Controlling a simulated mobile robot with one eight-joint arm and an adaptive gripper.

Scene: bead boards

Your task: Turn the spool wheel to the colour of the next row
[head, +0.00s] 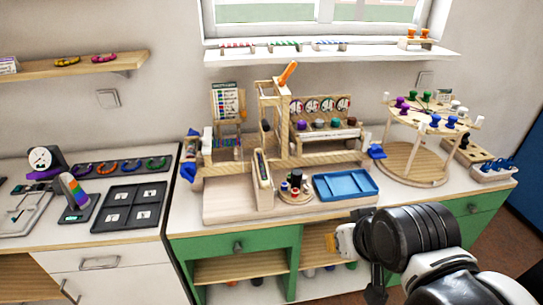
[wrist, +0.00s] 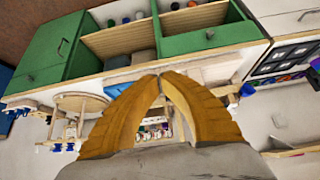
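A large round wooden stand (head: 412,165) on the right of the bench carries an upper wheel (head: 437,113) with purple, blue, green and white spools. It seems to be the spool wheel; a small round turntable (head: 296,197) with a few dark, red and white pieces stands nearer the middle. A card with coloured rows (head: 228,103) stands at the back left; its details are too small to read. My gripper (head: 338,240) is in front of the bench's front edge, apart from both wheels. In the wrist view its orange fingers (wrist: 160,76) meet at the tips, with nothing between them.
A blue tray (head: 345,186) lies between the turntable and the large stand. A wooden frame (head: 275,125) rises behind the turntable, with a rack of dials and coloured knobs (head: 325,125) beside it. Green drawers (head: 232,247) and open shelves are below the bench top.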

